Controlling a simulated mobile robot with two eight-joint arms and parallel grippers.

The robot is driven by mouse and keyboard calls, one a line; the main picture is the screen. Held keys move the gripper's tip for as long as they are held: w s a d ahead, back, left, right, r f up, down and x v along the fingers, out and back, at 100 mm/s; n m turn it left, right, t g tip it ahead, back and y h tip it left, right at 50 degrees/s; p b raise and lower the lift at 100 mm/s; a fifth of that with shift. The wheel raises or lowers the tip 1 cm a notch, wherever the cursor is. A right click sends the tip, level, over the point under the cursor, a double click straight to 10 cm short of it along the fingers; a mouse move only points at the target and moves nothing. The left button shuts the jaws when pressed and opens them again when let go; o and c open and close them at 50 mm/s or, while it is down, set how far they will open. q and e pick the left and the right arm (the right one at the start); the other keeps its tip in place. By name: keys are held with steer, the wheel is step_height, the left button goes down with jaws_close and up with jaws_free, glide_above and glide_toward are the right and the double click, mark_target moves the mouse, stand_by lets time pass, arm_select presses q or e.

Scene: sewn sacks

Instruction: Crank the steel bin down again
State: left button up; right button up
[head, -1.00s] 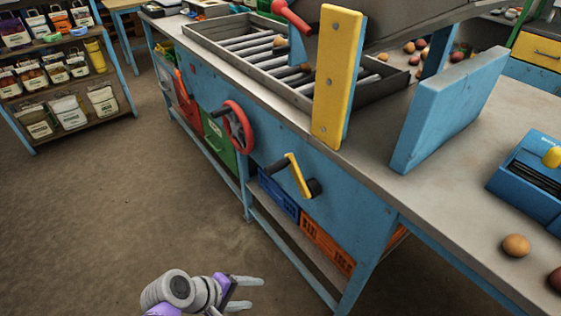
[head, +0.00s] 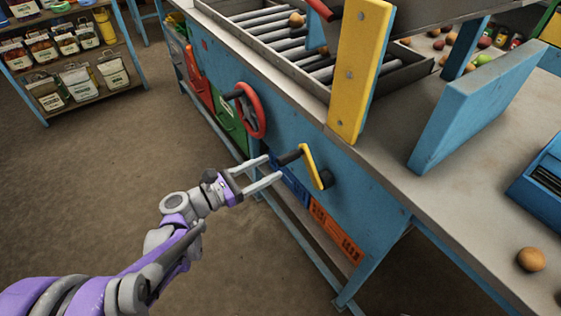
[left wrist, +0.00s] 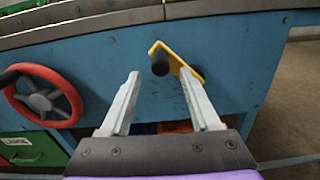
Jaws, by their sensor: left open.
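The yellow crank (head: 314,167) sits on the blue side of the bench, its dark grip (head: 290,157) sticking out toward my left gripper. In the left wrist view the crank (left wrist: 177,62) is ahead, its round black grip end (left wrist: 160,68) showing between the fingertips. My left gripper (head: 274,167) is open and empty, with its fingertips just short of the grip. A grey steel body (head: 440,12), likely the bin, is above the bench at the top edge, mostly cut off. My right gripper is not in view.
A red handwheel (head: 251,111) is on the same bench side, left of the crank. Orange (head: 337,230) and blue crates are under the bench. A yellow-faced post (head: 361,70) and blue panel (head: 480,100) stand on top. The floor at left is clear.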

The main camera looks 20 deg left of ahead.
mark_target(278, 163)
arm_select(q)
steer(key=shift+x, duration=2.3)
jaws_close()
